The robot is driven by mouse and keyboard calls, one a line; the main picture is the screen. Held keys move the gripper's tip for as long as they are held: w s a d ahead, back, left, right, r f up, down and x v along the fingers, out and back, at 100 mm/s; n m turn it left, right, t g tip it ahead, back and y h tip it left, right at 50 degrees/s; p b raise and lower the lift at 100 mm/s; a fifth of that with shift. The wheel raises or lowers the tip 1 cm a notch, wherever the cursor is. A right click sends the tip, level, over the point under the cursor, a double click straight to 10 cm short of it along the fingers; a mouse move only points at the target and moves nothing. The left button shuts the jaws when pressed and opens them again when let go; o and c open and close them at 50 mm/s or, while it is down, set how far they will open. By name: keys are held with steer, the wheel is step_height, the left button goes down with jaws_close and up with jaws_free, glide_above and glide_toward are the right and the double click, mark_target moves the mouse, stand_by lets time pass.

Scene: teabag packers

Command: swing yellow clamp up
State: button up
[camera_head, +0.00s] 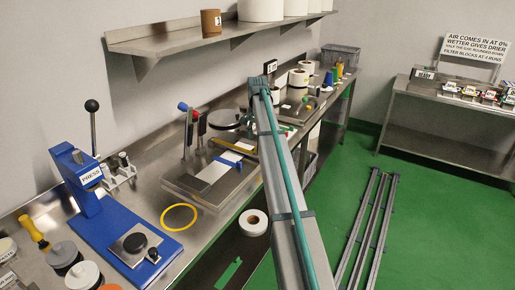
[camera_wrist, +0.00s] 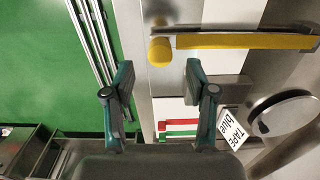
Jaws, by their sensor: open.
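The yellow clamp (camera_wrist: 245,41) shows in the wrist view as a long bar lying across a pale strip, with a rounded yellow knob (camera_wrist: 160,52) at its left end. In the head view a small yellow piece of it (camera_head: 244,147) seems to show beside my arm. My gripper (camera_wrist: 154,85) is open and empty in the wrist view. Its two fingers are spread to either side of the knob's line, and the knob is just beyond the fingertips, apparently untouched. In the head view my arm hides the gripper.
In the wrist view a sign reading TAPE blue (camera_wrist: 236,128) and a round metal disc (camera_wrist: 285,116) are right of the fingers. In the head view the blue press (camera_head: 105,205) and a yellow ring (camera_head: 179,206) are on the bench. Green floor (camera_head: 430,220) is open at right.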

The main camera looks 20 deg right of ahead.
step_height(320, 180, down, 6)
steer(key=shift+f+p, duration=0.25)
steer(key=shift+p, duration=0.45)
jaws_close()
